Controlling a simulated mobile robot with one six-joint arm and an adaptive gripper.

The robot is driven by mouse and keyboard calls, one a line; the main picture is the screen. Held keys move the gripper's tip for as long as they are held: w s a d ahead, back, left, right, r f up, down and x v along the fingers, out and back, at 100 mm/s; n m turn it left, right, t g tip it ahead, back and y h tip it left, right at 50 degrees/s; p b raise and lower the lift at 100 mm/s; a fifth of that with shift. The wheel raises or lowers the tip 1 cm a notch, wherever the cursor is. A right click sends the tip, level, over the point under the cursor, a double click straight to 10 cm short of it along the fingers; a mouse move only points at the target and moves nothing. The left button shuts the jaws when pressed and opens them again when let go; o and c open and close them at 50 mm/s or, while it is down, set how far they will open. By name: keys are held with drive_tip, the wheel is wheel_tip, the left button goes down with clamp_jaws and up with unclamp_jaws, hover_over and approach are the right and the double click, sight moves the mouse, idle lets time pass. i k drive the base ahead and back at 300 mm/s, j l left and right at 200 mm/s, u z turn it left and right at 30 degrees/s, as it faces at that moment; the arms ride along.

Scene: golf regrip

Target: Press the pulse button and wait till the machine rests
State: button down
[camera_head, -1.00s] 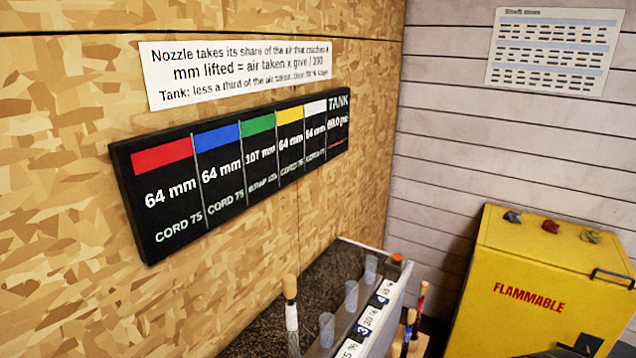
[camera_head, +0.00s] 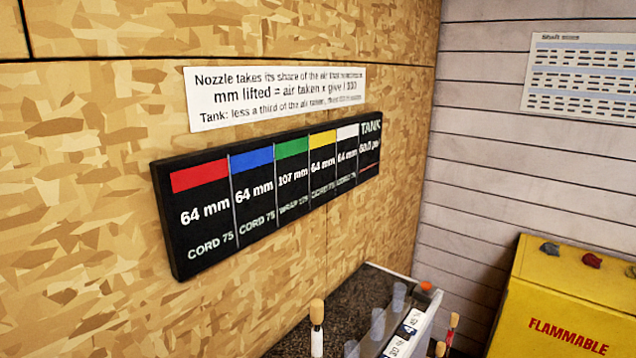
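A black display board (camera_head: 270,195) hangs on the wood-chip wall. It has red, blue, green, yellow and white columns; green reads 107 mm and the others 64 mm. Its last column is headed TANK, with a figure that looks like 60.0 psi. Below it, a bench machine (camera_head: 345,300) with a dark speckled top and a row of clear cups (camera_head: 378,325) is cut off by the lower edge. A small orange-red knob or button (camera_head: 426,286) sits at its far end; I cannot tell whether it is the pulse button. My gripper is not in view.
A paper sign (camera_head: 275,97) about nozzle air is above the board. A wooden-topped stick (camera_head: 317,312) stands at the bench. A yellow FLAMMABLE cabinet (camera_head: 560,300) is at lower right, and a chart (camera_head: 580,78) hangs on the pale plank wall.

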sight(427, 285)
drive_tip(key=i+l+z, duration=0.25)
drive_tip(key=i+l, duration=0.15)
drive_tip(key=l, duration=0.2)
drive_tip(key=i+l+z, duration=0.25)
drive_tip(key=i+l, duration=0.2)
drive_tip(key=i+j, duration=0.4)
